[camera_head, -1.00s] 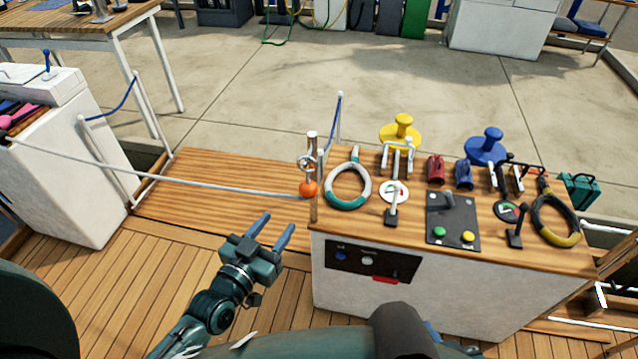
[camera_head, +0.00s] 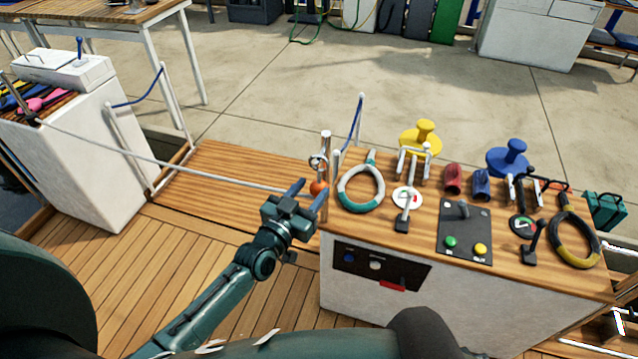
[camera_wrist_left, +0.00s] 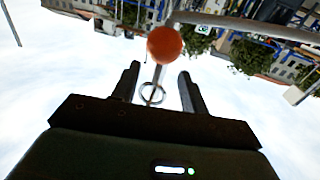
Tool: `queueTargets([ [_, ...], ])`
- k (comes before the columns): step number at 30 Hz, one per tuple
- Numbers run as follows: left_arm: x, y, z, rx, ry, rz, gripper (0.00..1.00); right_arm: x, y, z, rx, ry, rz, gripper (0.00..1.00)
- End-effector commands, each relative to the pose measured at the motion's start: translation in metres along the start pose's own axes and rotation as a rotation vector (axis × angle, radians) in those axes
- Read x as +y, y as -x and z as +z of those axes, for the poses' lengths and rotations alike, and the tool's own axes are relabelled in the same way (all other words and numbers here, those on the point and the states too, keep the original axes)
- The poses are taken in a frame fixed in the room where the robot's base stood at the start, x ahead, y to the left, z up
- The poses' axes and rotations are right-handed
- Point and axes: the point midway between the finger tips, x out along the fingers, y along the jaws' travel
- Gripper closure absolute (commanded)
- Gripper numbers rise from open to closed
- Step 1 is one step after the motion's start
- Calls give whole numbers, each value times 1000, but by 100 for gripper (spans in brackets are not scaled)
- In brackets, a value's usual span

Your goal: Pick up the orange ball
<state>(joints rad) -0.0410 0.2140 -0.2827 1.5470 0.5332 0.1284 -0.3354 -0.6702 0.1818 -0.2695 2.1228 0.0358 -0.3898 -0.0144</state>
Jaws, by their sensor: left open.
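The orange ball (camera_head: 318,188) is at the left edge of the console, beside a metal post with a ring. It is partly hidden behind my left gripper's finger in the head view. My left gripper (camera_head: 308,192) is open, with its fingertips close to the ball. In the left wrist view the ball (camera_wrist_left: 164,44) shows just beyond the open fingers (camera_wrist_left: 158,82), roughly centred between them, with the ring and a thin rod below it. Nothing is between the jaws that I can tell. My right gripper is not in view.
A white rail (camera_head: 215,183) runs left from near the ball. The wooden deck (camera_head: 170,265) at left is clear.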

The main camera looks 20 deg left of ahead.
Motion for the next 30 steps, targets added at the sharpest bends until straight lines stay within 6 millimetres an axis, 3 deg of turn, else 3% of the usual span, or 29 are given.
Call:
queueTargets([
  [7,1,-37,-1,3,-1,0,56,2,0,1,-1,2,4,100],
  [17,1,-44,0,1,0,0,57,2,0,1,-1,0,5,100],
  [30,1,-43,0,-1,0,0,93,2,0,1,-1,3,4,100],
])
